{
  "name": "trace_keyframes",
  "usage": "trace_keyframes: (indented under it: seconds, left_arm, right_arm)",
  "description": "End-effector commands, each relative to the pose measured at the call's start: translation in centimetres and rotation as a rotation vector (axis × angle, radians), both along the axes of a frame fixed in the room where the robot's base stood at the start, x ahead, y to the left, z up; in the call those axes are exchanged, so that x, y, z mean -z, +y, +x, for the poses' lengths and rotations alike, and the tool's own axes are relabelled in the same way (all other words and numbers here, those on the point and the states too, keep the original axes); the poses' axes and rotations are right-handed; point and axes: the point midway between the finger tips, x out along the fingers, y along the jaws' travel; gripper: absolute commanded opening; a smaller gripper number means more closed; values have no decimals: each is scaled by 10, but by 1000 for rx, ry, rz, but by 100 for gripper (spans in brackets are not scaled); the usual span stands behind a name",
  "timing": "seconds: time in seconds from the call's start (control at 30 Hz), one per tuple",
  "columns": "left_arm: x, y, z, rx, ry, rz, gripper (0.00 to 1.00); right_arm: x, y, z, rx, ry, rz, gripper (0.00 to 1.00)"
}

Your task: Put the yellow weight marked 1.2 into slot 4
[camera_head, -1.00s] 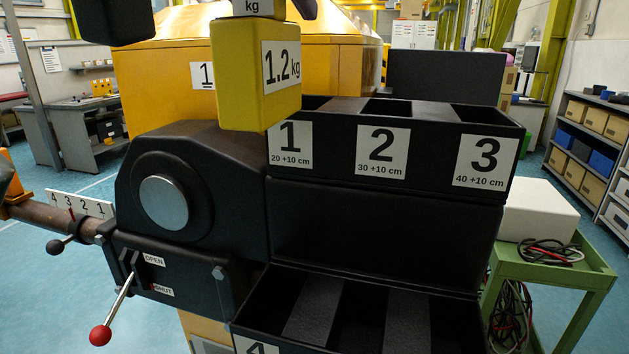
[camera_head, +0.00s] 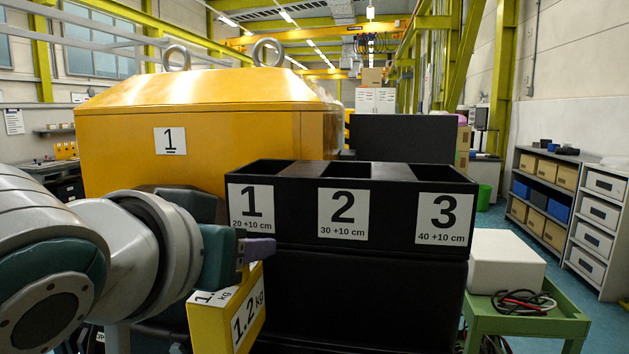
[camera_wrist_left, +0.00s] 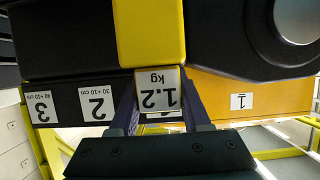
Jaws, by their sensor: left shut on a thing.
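The yellow weight marked 1.2 kg (camera_head: 243,322) hangs in front of the black slot box (camera_head: 360,215), below and left of the slot 1 label. My left gripper (camera_head: 258,252) is shut on its top end. In the left wrist view, the weight (camera_wrist_left: 150,35) reaches away from between the two fingers (camera_wrist_left: 160,105), its white label facing the camera. The box's upper row bears labels 1 (camera_head: 251,207), 2 (camera_head: 343,212) and 3 (camera_head: 444,219). Slot 4 is out of view. My right gripper does not show.
A large yellow housing (camera_head: 240,140) with two lifting rings stands behind the box. A green cart (camera_head: 530,318) with a white box (camera_head: 506,260) and cables is at the right. The left wrist view shows a round metal disc (camera_wrist_left: 297,18) near the weight.

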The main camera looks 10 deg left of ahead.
Motion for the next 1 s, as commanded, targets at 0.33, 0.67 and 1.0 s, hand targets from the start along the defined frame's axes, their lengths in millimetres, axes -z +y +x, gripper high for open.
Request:
trace_keyframes:
  seconds: [0.33,0.67,1.0]
  left_arm:
    - [64,0,1,1,-10,-1,0]
    - [95,0,1,1,-9,-1,0]
    - [106,-1,2,3,-12,-2,0]
  right_arm:
    - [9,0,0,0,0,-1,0]
    - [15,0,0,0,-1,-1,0]
    - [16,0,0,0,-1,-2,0]
